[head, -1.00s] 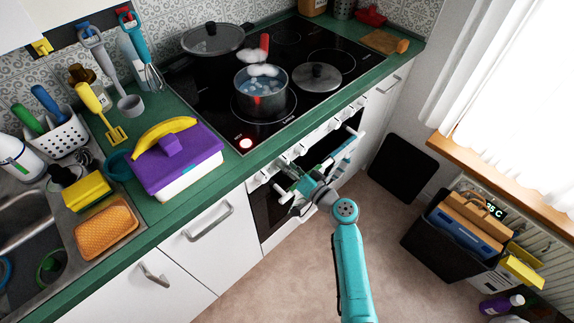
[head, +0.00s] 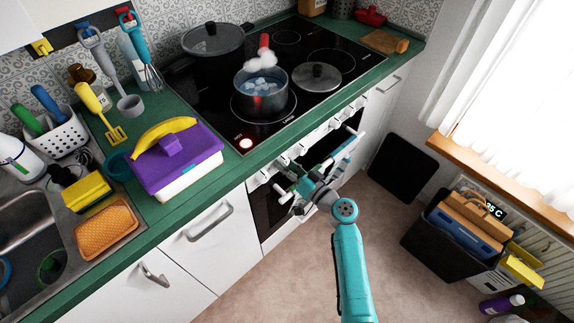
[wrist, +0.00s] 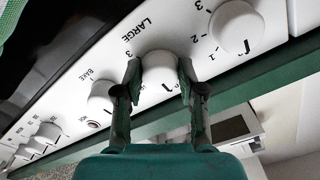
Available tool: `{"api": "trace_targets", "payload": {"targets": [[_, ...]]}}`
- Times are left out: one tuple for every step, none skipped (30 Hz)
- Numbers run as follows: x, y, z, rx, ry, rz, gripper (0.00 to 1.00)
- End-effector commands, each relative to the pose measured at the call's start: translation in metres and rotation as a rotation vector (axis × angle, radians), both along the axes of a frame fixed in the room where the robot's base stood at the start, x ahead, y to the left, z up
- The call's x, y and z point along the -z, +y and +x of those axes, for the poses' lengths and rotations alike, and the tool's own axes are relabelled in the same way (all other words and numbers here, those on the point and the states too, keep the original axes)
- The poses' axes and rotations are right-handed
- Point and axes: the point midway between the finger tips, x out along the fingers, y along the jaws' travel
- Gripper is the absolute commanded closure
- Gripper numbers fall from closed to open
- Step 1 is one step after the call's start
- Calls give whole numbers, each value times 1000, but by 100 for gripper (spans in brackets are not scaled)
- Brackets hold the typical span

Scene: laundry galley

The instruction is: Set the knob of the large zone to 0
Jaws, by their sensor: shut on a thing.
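The large-zone knob (wrist: 160,72) is a white round knob on the white control panel, under the printed word LARGE, in the wrist view. My gripper (wrist: 160,85) is shut on this knob, with one dark green finger on each side of it. The fingers hide part of its scale; a 3 shows to its upper left, but I cannot read its exact setting. In the head view my gripper (head: 283,188) is at the stove front, and the knob is hard to make out there. A steaming pot (head: 261,92) of bubbling water stands on the front hob zone.
Another knob (wrist: 236,27) sits close on the right, and the BAKE knob (wrist: 101,96) on the left. A lidded pan (head: 212,40) and a loose lid (head: 317,76) are on the hob. A red light (head: 245,143) glows at its corner. The floor (head: 285,285) before the stove is clear.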

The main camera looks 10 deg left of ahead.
Motion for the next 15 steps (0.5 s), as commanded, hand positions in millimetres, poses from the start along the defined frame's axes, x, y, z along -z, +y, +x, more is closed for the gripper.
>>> {"api": "trace_targets", "payload": {"targets": [[2,0,-1,-1,3,-2,53],[2,0,-1,-1,3,-2,46],[2,0,-1,-1,3,-2,36],[2,0,-1,0,2,-1,36],[1,0,-1,0,2,-1,36],[1,0,-1,0,2,-1,36],[1,0,0,0,2,-1,36],[1,0,0,0,2,-1,36],[1,0,0,0,2,0,36],[1,0,0,0,2,0,36],[1,0,0,0,2,0,36],[1,0,0,0,2,0,36],[1,-1,-1,0,2,0,36],[1,-2,-2,0,2,0,36],[1,-4,-3,0,2,0,36]]}}
